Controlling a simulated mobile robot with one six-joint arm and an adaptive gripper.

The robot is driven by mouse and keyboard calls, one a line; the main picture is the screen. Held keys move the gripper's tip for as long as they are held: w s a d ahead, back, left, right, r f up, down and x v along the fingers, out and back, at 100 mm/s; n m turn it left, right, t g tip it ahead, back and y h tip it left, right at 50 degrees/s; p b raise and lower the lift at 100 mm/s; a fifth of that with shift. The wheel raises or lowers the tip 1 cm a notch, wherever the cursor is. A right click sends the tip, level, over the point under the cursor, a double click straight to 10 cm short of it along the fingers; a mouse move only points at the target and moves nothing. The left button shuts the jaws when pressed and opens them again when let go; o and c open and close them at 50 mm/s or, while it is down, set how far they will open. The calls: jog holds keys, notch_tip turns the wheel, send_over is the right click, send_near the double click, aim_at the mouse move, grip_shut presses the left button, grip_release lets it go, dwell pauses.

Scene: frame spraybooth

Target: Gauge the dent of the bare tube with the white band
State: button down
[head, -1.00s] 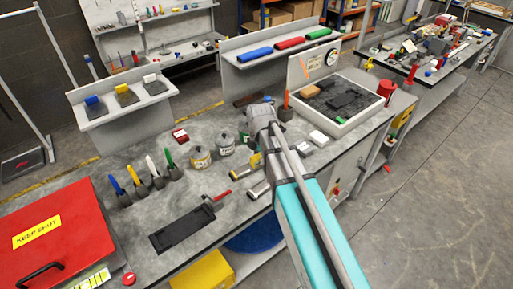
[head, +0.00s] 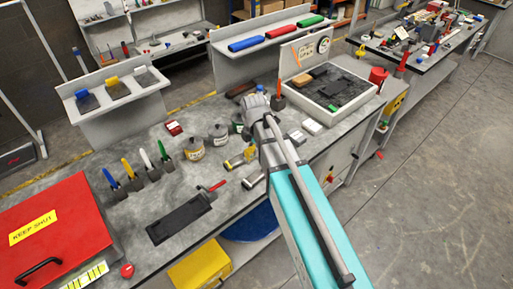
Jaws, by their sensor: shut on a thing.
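My gripper (head: 256,104) is over the bench, at the far end of my turquoise and grey arm. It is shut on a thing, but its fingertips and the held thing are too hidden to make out. Two short tubes lie on the bench just left of my arm. One is a tube with a yellow band (head: 238,160). The nearer one is a bare silvery tube (head: 252,181), partly close against my arm in the view. Its white band and its dent are too small to tell.
Several jars (head: 194,149) and upright tools with coloured handles (head: 146,162) stand left of my gripper. A shallow tray (head: 318,119) with dark pieces lies right. A black mat (head: 180,218) and a red box (head: 55,225) are at the front left. A dial (head: 324,45) is on a back panel.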

notch_tip(320, 180, down, 7)
jog(key=b, duration=0.6)
jog(key=shift+r, duration=0.2)
jog(key=shift+s, duration=0.15)
